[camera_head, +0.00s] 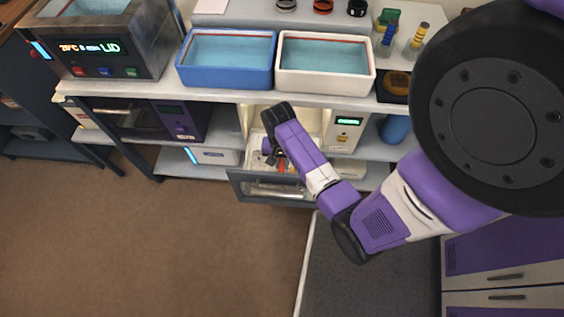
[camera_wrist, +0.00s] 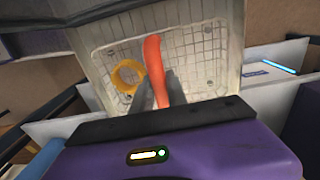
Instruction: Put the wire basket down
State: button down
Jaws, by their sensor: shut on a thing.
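The wire basket (camera_wrist: 198,45) shows in the wrist view as a pale grid floor with raised sides. A yellow-orange ring (camera_wrist: 115,76) lies in it, left of my fingers. An orange-red grip (camera_wrist: 153,55), which looks like the basket's handle, rises between my fingers. My gripper (camera_wrist: 163,97) is shut on this grip, above the basket floor. In the head view my gripper (camera_head: 272,156) reaches down into a pulled-out drawer (camera_head: 270,188) under the bench. My arm hides much of the basket there. I cannot tell whether the basket rests on the drawer's floor.
A blue tub (camera_head: 226,60) and a white tub (camera_head: 325,65), both with liquid, stand on the bench above. A purple device (camera_head: 180,122) and a white device with a green display (camera_head: 346,130) flank the arm on the shelf. Brown floor is clear at left.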

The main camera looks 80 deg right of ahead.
jog(key=shift+f, duration=0.1)
jog(key=c, duration=1.3)
grip_release()
jog(key=r, duration=0.4)
jog(key=r+p, duration=0.1)
jog(key=r, duration=0.7)
jog(key=shift+w+r+p, duration=0.1)
jog(key=shift+w+p, duration=0.15)
jog(key=shift+p, duration=0.1)
jog(key=shift+s, duration=0.15)
